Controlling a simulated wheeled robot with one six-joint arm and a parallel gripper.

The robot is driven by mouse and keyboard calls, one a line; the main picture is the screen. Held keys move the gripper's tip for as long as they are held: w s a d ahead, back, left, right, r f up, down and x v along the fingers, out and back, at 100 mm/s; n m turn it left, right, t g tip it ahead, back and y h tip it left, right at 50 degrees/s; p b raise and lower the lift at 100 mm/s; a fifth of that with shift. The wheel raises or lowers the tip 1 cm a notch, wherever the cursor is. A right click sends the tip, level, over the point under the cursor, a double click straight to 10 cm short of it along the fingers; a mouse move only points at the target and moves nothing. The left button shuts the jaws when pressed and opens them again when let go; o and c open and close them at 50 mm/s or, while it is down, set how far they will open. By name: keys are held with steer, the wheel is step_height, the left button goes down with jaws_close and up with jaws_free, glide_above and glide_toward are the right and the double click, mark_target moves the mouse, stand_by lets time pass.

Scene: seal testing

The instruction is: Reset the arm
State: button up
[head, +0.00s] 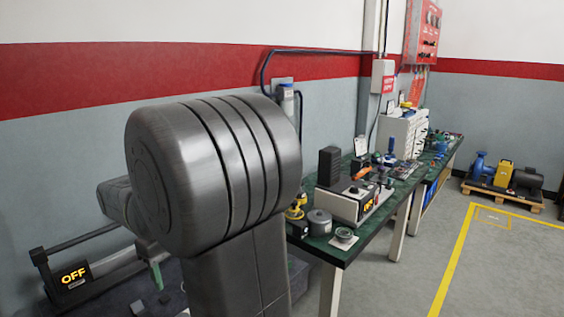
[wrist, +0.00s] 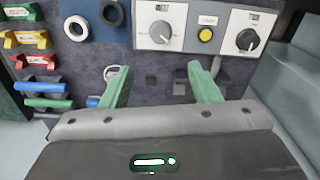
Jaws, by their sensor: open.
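My gripper shows in the wrist view (wrist: 162,90), with its two green fingers spread well apart. Nothing is between the fingers. Beyond the fingertips is a dark panel (wrist: 150,58) with a grey control box (wrist: 200,25) above it. In the head view my dark arm link fills the centre left, and my gripper cannot be made out clearly there.
The control box has a left knob (wrist: 160,32), a yellow button (wrist: 205,34) and a right knob (wrist: 247,39). Coloured holders (wrist: 28,39) and seal rings (wrist: 76,28) sit left of it. A green-topped workbench (head: 338,252) carries equipment. Open floor (head: 490,265) lies to the right.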

step_height(320, 180, down, 15)
steer(key=shift+s+r, duration=0.1)
steer(key=shift+r, duration=0.1)
steer(key=shift+r+m, duration=0.25)
steer(key=shift+m, duration=1.05)
steer(key=m, duration=0.3)
steer(key=shift+m, duration=0.4)
steer(key=m+p, duration=0.1)
steer(key=m, duration=0.3)
step_height(320, 180, up, 12)
steer(key=shift+d, duration=0.1)
